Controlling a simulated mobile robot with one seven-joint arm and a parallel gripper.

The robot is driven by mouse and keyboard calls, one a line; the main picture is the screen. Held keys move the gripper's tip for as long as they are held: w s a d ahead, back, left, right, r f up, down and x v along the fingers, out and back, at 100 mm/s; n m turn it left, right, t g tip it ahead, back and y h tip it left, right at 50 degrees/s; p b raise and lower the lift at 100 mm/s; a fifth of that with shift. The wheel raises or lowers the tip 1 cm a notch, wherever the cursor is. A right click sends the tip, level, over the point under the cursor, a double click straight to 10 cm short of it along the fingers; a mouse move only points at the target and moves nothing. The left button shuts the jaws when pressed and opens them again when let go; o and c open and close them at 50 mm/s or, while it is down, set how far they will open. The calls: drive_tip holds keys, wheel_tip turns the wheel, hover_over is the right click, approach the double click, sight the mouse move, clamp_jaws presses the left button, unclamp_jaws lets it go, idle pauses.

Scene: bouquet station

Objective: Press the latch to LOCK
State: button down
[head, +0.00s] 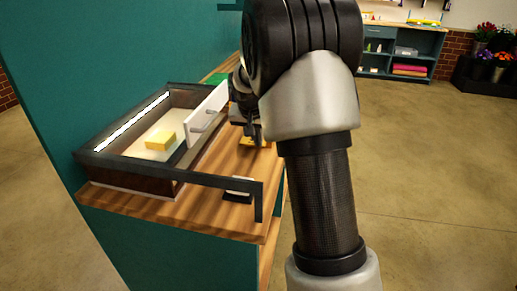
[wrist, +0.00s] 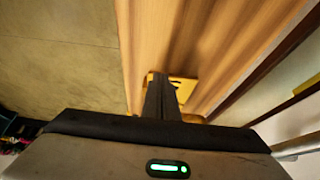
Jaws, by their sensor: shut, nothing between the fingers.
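A yellow piece (head: 262,141) lies on the wooden counter by my gripper; it may be the latch, but I read no LOCK lettering on it. In the wrist view it is a flat yellow plate (wrist: 189,87) with a dark opening or mark. My gripper (wrist: 161,80) is shut and empty, pointing down over the plate and hiding part of it. I cannot tell whether the fingertips touch it. In the head view my gripper (head: 253,136) is partly hidden behind my arm.
A dark-framed case (head: 133,158) with a light strip holds a yellow block (head: 161,140) on a pale surface. A white panel with a handle (head: 207,118) stands at its right. A small white-and-black item (head: 239,187) sits near the counter's front edge (head: 215,222). Open floor lies right.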

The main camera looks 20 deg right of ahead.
drive_tip(key=f+b, duration=0.1)
drive_tip(key=b, duration=0.1)
drive_tip(key=f+t+b, duration=0.1)
drive_tip(key=b, duration=0.1)
drive_tip(key=shift+s+a+h, duration=0.1)
drive_tip(key=shift+s+h, duration=0.1)
drive_tip(key=shift+h, duration=0.2)
drive_tip(key=shift+f+b, duration=0.15)
drive_tip(key=shift+b, duration=0.25)
drive_tip(key=shift+s+f, duration=0.15)
drive_tip(key=shift+r, duration=0.35)
wheel_tip(320, 180, up, 3)
drive_tip(key=shift+s+a+p, duration=0.15)
drive_tip(key=shift+p, duration=0.9)
drive_tip(key=s+p+v, duration=0.1)
drive_tip(key=v, duration=0.9)
drive_tip(key=shift+a, duration=0.4)
drive_tip(key=shift+f, duration=0.15)
